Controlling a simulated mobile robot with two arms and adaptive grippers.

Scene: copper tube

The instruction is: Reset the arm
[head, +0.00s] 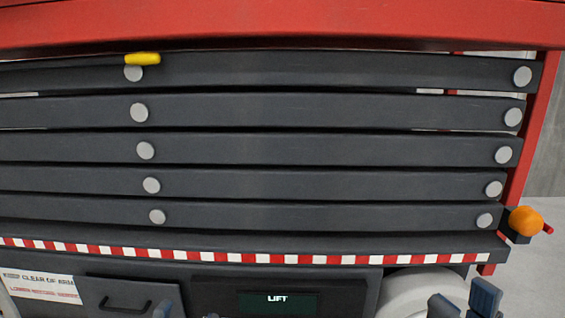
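A stack of several dark grey horizontal bars (320,148) fills the head view, each with pale round discs near its ends. A short yellow piece (142,58) sits at the top left, over the disc of the top bar. An orange knob (525,221) with a red tip sticks out at the lower right. I cannot tell which part is the arm to reset. My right gripper (463,303) shows at the bottom right, fingers apart and empty, below the bars. Only tips of my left gripper (187,312) show at the bottom left; its state is unclear.
A red beam (280,22) runs across the top and a red post (527,130) stands at the right. Below the bars are a red-and-white striped edge (260,258), a display reading LIFT (278,299), a dark handle (125,302) and a warning sign (42,285).

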